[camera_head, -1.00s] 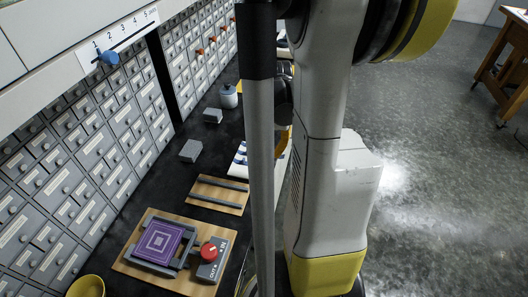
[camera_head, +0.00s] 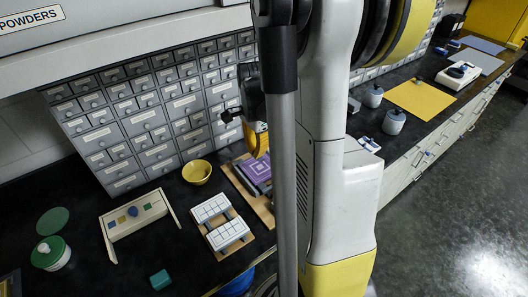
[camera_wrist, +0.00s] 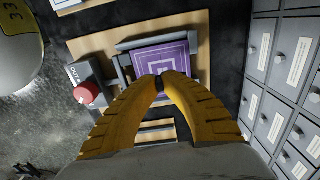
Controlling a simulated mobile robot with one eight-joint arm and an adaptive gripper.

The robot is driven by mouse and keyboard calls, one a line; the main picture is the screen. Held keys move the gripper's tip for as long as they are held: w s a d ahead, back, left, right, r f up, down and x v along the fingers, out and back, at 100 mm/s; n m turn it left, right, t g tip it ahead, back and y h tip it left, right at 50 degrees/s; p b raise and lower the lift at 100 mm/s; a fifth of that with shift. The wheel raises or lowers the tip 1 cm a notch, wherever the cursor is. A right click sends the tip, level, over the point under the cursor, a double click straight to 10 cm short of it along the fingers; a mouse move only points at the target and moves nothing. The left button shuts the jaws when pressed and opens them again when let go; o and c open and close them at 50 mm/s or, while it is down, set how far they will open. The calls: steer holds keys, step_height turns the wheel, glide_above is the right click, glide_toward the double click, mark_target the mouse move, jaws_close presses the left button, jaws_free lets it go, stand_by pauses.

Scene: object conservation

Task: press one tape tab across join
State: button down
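In the head view a purple patterned tile (camera_head: 258,169) lies on a wooden board (camera_head: 247,190), partly hidden behind my arm. The wrist view shows the purple tile (camera_wrist: 165,61) in a grey frame, with a red knob (camera_wrist: 86,93) on a grey block beside it. My gripper (camera_wrist: 159,81) appears over the tile's lower edge, its yellow fingers meeting at their dark tips. I see nothing held between them. A yellow part of it (camera_head: 257,140) shows beside my arm in the head view. I cannot make out a tape tab or a join on the tile.
Two white gridded blocks (camera_head: 211,207) sit on another board. A yellow bowl (camera_head: 197,172), a cream tray with coloured squares (camera_head: 135,217), a teal block (camera_head: 160,280) and a green-lidded jar (camera_head: 50,254) stand on the black counter. Grey drawers (camera_head: 150,115) rise behind.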

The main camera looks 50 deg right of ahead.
mark_target(253, 171)
steer(key=shift+w+a+f, duration=0.1)
steer(key=shift+w+a, duration=0.25)
steer(key=shift+a, duration=0.25)
steer(key=shift+d+f+b, duration=0.15)
steer(key=shift+f+b, duration=0.45)
steer(key=shift+f, duration=0.1)
steer(key=shift+f+b, duration=1.95)
steer(key=shift+f, duration=0.65)
steer(key=shift+f, duration=0.2)
steer(key=c, duration=1.5)
jaws_free()
steer(key=shift+c, duration=0.2)
step_height(253, 171, up, 12)
